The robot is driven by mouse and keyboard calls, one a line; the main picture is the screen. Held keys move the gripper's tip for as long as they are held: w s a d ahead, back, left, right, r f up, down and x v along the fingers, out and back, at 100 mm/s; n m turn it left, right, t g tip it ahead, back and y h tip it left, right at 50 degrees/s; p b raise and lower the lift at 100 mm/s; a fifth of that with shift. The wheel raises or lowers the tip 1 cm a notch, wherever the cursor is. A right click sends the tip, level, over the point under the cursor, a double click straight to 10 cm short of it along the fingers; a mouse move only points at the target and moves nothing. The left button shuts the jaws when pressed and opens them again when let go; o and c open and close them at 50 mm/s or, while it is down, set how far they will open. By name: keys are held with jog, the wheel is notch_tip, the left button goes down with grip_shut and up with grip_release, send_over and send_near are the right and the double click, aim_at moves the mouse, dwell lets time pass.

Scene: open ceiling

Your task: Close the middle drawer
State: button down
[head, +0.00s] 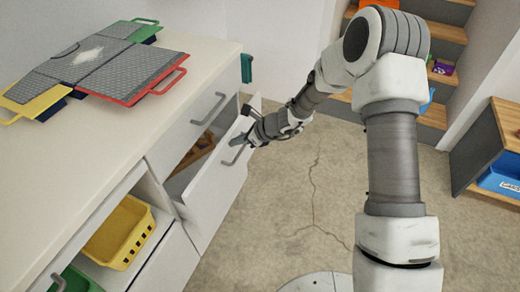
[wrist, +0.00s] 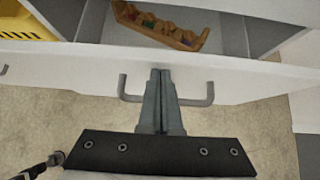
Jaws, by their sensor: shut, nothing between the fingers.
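The middle drawer stands pulled out from the white cabinet; its white front (head: 213,190) shows in the head view and also spans the wrist view (wrist: 262,84). Its grey bar handle (head: 236,157) also shows in the wrist view (wrist: 197,101). My gripper (head: 238,141) is at the drawer front, by the handle. In the wrist view its two fingers (wrist: 160,73) are together and empty, and they cover the middle of the handle. I cannot tell whether the tips touch the front.
An orange-brown tray (wrist: 162,27) with several small things lies inside the drawer. A yellow basket (head: 120,232) stands in an open compartment nearer to me. Grey folded panels (head: 97,62) lie on the cabinet top. Cracked floor (head: 290,195) to the right is clear.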

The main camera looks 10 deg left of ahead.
jog(key=w+a+p, duration=0.1)
jog(key=w+a, duration=0.1)
jog(key=a, duration=0.6)
jog(key=shift+w+r, duration=0.15)
jog(key=shift+w, duration=0.15)
jog(key=shift+a+r, duration=0.1)
jog(key=shift+a, duration=0.1)
